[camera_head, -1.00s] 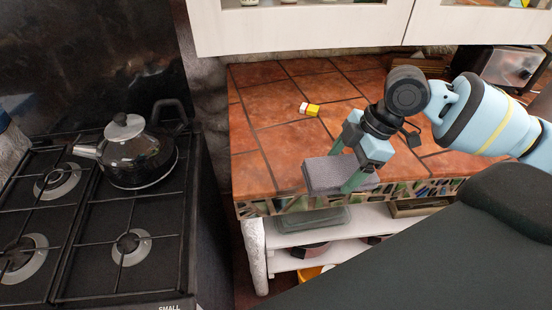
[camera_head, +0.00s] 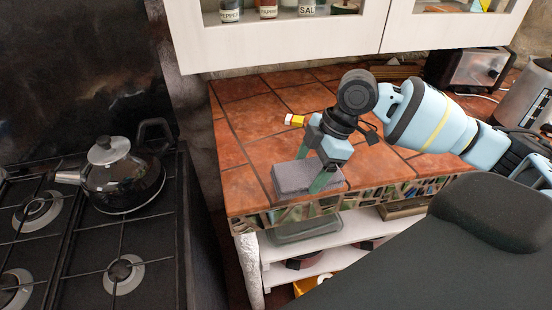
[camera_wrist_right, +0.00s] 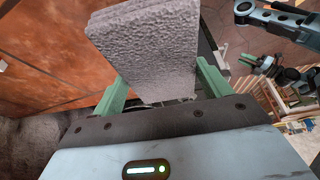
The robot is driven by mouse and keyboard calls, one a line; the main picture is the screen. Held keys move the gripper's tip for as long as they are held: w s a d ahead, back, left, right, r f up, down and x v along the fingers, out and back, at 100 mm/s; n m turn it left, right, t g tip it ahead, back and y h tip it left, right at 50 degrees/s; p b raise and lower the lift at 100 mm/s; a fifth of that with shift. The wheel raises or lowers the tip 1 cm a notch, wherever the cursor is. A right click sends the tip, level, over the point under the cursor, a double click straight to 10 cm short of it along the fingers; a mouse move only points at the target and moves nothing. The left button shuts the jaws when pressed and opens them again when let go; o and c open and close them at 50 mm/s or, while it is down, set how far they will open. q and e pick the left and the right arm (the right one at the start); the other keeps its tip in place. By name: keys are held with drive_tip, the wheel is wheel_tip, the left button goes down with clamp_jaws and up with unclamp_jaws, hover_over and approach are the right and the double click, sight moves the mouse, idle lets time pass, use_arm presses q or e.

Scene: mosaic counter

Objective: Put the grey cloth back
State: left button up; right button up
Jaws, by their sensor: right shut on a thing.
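The grey cloth (camera_head: 294,178) is a folded, flat block at the counter's front edge in the head view. My right gripper (camera_head: 312,172) is shut on it, one green finger on each side. In the right wrist view the cloth (camera_wrist_right: 150,50) shows a rough grey face and layered folds between the fingers (camera_wrist_right: 160,88). I cannot tell whether it touches the counter top. My left gripper (camera_wrist_right: 262,64) is small at the upper right of the wrist view, away from the cloth; its jaw opening is unclear.
The tiled counter (camera_head: 247,150) is mostly clear around the cloth. A small yellow-and-white item (camera_head: 295,120) lies behind it. The stove with a kettle (camera_head: 122,178) stands left across a gap. Open shelves (camera_head: 300,257) are below, cabinets (camera_head: 290,38) above, a toaster (camera_head: 470,68) at right.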

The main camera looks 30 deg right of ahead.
drive_tip(key=w+a, duration=0.1)
drive_tip(key=w, duration=0.5)
drive_tip(key=w+a+f, duration=0.1)
drive_tip(key=w, duration=0.2)
drive_tip(key=shift+w+a, duration=0.3)
drive_tip(key=shift+w+f, duration=0.1)
drive_tip(key=shift+w, duration=0.15)
drive_tip(key=shift+f, duration=1.6)
drive_tip(key=shift+f, duration=0.15)
drive_tip(key=o, duration=0.9)
drive_tip(key=v, duration=1.2)
